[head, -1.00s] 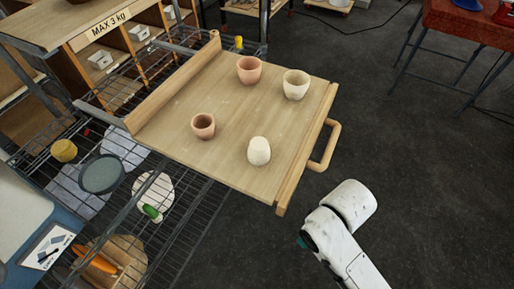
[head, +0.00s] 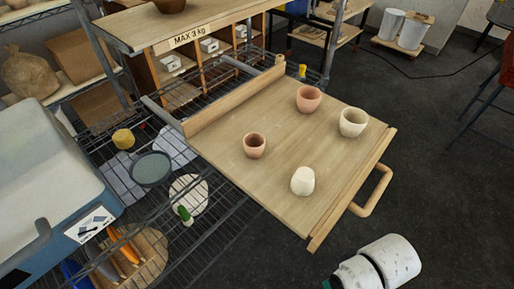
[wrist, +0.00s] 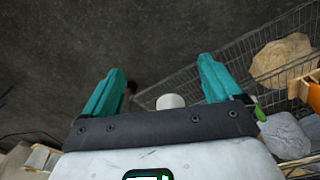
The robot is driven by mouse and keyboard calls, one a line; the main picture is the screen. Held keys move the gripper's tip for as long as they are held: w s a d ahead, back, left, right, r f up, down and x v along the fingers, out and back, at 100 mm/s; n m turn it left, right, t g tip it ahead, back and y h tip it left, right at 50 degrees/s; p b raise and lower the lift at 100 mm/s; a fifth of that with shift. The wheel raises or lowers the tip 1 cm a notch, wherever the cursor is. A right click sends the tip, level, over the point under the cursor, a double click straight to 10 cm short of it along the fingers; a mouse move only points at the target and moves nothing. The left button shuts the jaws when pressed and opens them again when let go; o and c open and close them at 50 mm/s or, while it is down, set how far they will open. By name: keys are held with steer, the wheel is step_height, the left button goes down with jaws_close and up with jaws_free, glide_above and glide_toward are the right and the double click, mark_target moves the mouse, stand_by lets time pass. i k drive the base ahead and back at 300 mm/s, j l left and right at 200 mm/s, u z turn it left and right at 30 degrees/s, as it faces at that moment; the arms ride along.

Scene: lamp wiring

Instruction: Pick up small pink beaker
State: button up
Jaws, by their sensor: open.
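The small pink beaker (head: 254,145) stands upright on the wooden pull-out board (head: 226,146), left of the other cups. A larger pink beaker (head: 309,98) stands farther back. A cream beaker (head: 353,121) is open side up at the right, and a cream rounded cup (head: 302,181), apparently upside down, is near the front edge. My gripper (wrist: 160,75) is open and empty in the wrist view. In the head view only part of my arm shows at the bottom right, off the board. I cannot make out the small pink beaker in the wrist view.
The board has a raised back rail (head: 235,102) and a front handle (head: 373,191). A wire rack (head: 235,222) lies left and below, holding a grey-green dish (head: 150,169) and a yellow pot (head: 123,139). Dark floor is open to the right.

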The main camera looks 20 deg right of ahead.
mark_target(254, 142)
steer(key=u, duration=0.65)
steer(key=l+u, duration=0.1)
steer(key=u, duration=0.6)
steer(key=i+l+u, duration=0.1)
steer(key=u, duration=1.25)
steer(key=l+u, duration=0.15)
steer(key=u, duration=1.2)
steer(key=k+u, duration=0.1)
steer(key=u, duration=1.25)
steer(key=k+l+z, duration=0.1)
steer(key=k+z, duration=0.15)
steer(key=z, duration=0.65)
steer(key=l+z, duration=0.1)
steer(key=z, duration=0.35)
steer(key=k+z, duration=0.1)
steer(key=z, duration=0.4)
steer(key=l+z, duration=0.1)
steer(key=z, duration=0.35)
steer(key=l+z, duration=0.1)
steer(key=z, duration=0.8)
steer(key=l+z, duration=0.1)
steer(key=z, duration=0.4)
